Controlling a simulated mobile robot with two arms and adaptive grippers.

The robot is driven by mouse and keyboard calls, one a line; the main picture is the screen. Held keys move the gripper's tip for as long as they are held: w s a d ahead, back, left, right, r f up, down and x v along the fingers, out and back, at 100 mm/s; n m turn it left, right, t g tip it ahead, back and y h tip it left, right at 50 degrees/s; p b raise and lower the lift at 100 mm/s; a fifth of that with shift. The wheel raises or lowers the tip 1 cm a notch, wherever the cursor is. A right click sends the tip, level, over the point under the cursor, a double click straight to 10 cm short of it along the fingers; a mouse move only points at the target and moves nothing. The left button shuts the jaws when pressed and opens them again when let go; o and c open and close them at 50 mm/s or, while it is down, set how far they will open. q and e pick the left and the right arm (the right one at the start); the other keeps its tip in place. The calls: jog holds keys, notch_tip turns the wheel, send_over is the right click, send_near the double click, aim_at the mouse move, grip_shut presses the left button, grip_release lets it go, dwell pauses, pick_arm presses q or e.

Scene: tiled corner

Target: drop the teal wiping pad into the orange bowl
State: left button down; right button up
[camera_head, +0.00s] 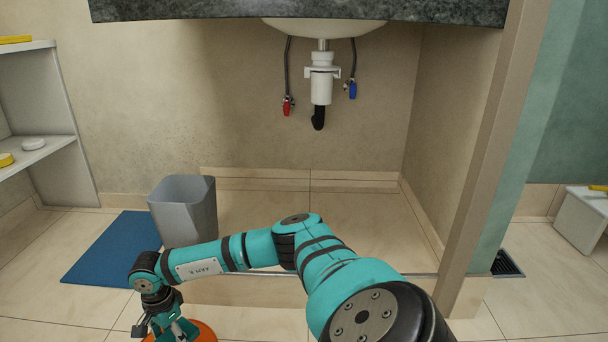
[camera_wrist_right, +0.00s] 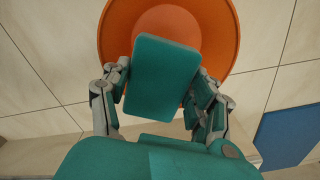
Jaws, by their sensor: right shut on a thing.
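The teal wiping pad (camera_wrist_right: 160,78) is held between the two fingers of my right gripper (camera_wrist_right: 158,84), which is shut on it. In the wrist view the pad covers part of the orange bowl (camera_wrist_right: 222,30), so the pad is over the bowl; the height between them is hard to judge. In the head view the bowl (camera_head: 207,334) shows only as a rim at the bottom edge, partly behind my right gripper (camera_head: 165,335). The pad is hard to tell from the teal gripper there. My left gripper is not in view.
A blue mat (camera_head: 115,250) lies on the tiled floor, with a grey bin (camera_head: 185,212) at its right edge. A shelf (camera_head: 45,145) stands at the left. The counter (camera_head: 300,10) with sink pipes (camera_head: 321,80) hangs above. A floor drain (camera_head: 507,263) is at the right.

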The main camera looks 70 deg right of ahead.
jog(key=o, duration=1.1)
notch_tip(320, 180, up, 12)
jog(key=shift+r, duration=0.1)
